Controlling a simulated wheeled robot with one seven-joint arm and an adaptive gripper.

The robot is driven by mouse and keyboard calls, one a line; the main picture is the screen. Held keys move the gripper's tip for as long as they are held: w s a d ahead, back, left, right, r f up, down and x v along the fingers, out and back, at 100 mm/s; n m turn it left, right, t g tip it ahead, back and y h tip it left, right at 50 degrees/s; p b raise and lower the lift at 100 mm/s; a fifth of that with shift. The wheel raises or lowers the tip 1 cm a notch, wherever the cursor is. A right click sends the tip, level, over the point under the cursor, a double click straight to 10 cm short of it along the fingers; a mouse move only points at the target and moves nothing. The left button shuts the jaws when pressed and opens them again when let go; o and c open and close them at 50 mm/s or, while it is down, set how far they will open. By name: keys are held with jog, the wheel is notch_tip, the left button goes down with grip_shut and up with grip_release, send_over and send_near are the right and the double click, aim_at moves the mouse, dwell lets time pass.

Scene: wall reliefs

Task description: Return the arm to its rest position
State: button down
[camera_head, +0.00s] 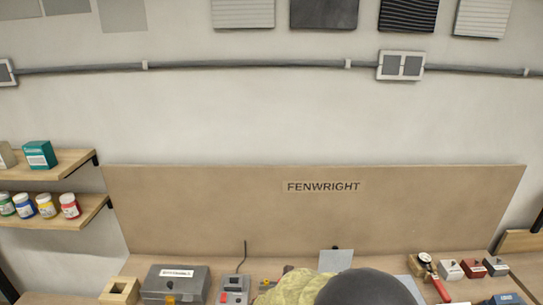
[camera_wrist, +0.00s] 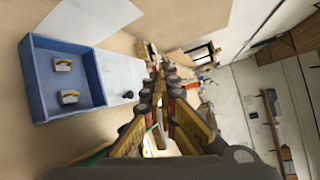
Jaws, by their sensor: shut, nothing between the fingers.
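My gripper (camera_wrist: 160,78) shows in the wrist view, its yellow and dark fingers drawn together at the tips with nothing between them. It points away over the bench, and the wrist view is strongly tilted. In the head view a dark rounded shape, probably part of my arm, is at the bottom centre; the fingers cannot be made out there.
In the wrist view a blue tray (camera_wrist: 88,55) holds two white yellow-topped pieces, left of the gripper. In the head view the bench carries a grey box (camera_head: 175,284), a wooden block (camera_head: 119,291) and small boxes (camera_head: 450,269). A backboard (camera_head: 320,215) stands behind.

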jog(key=s+d+r+m+g+y+b, duration=0.1)
jog(key=s+d+r+m+g+y, duration=0.2)
jog(key=s+m, duration=0.6)
jog(key=s+d+r+m+g+y, duration=0.3)
jog(key=s+m, duration=0.4)
jog(key=m, duration=0.3)
jog(key=s+a+r+m+t+y, duration=0.2)
jog(key=s+a+r+m+y, duration=0.1)
jog(key=m, duration=0.6)
jog(key=s+a+r+m+t+y+b, duration=0.1)
jog(key=s+a+r+m+t+y, duration=0.1)
jog(key=s+m, duration=0.5)
jog(key=a+r+m+y, duration=0.1)
jog(key=a+m+y, duration=0.1)
jog(key=a, duration=0.1)
jog(key=shift+a+y, duration=0.3)
jog(key=shift+a, duration=0.1)
